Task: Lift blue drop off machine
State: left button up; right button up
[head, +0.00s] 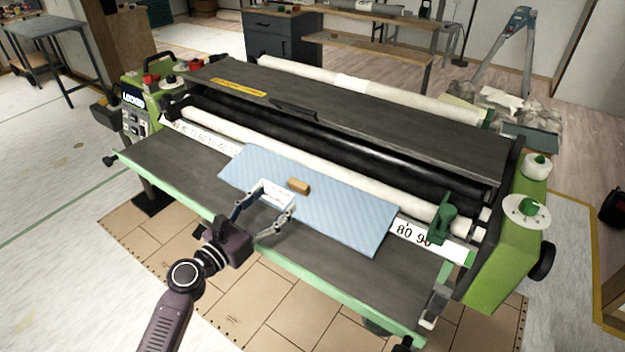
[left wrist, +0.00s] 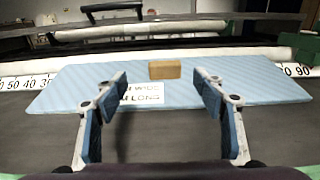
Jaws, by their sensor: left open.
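The blue drop (head: 340,212) is a flat light-blue patterned sheet lying on the dark front bed of the wallpaper machine (head: 160,168). A small tan block (head: 299,186) sits on top of the sheet, and a white printed label (head: 277,193) lies on it. My left gripper (head: 268,199) is open over the near edge of the sheet. In the left wrist view the blue drop (left wrist: 205,82) spreads wide beyond the open fingers (left wrist: 160,88), with the tan block (left wrist: 165,69) centred between them. The fingers hold nothing. My right gripper is not in view.
White and black rollers (head: 330,150) run behind the sheet. A white ruler strip (head: 415,236) and a green clamp (head: 447,215) are at the right. Green end housings with knobs (head: 527,209) stand at the machine's sides. The bed left of the sheet is clear.

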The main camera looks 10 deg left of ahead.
aim_at(299, 181)
pick_arm(q)
jog(key=shift+w+d+f, duration=0.1)
jog(key=shift+w+d, duration=0.1)
jog(key=shift+w, duration=0.35)
jog(key=shift+w+d, duration=0.15)
jog(key=shift+w, duration=0.15)
jog(key=shift+w+d, duration=0.1)
jog(key=shift+w, duration=0.2)
jog(key=shift+w+d+r, duration=0.25)
jog(key=shift+w+d, duration=0.15)
jog(key=shift+w, duration=0.2)
jog(key=x, duration=0.3)
jog(key=shift+w+d+f+b, duration=0.15)
jog(key=shift+w+d+b, duration=0.15)
jog(key=shift+d+b, duration=0.05)
jog(key=shift+w+d, duration=0.1)
jog(key=shift+w, duration=0.1)
jog(key=c, duration=1.3)
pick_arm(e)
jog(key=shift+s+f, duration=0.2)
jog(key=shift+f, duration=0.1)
